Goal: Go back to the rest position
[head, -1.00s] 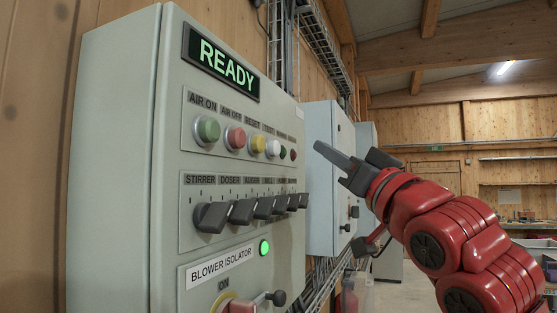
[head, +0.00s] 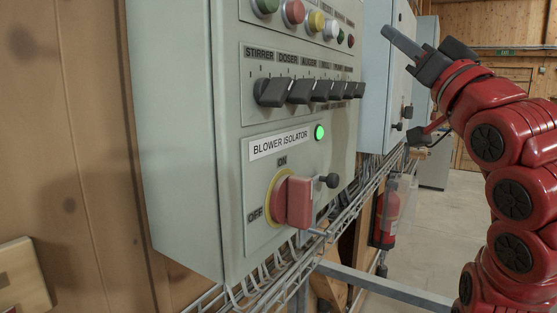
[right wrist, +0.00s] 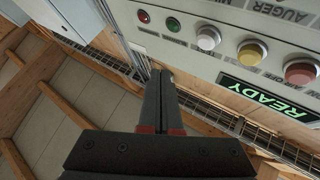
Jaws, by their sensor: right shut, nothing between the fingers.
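My right gripper (head: 402,42) is shut and empty, held out to the right of the grey control cabinet (head: 180,130) and apart from it in the head view. In the right wrist view its fingers (right wrist: 161,75) lie together, with the panel's buttons and the lit READY display (right wrist: 268,100) beyond. The cabinet front bears a row of black switches (head: 311,91), a lit green lamp (head: 319,131) and a red blower isolator handle (head: 293,202) on a yellow plate. The handle's exact setting is hard to tell. My left gripper is not in view.
Further grey cabinets (head: 376,80) stand behind along the wooden wall. Wire cable trays (head: 285,270) run below the panel, and a metal rail (head: 385,290) crosses at floor side. A red fire extinguisher (head: 388,215) stands low beyond. The concrete floor (head: 440,215) is open at right.

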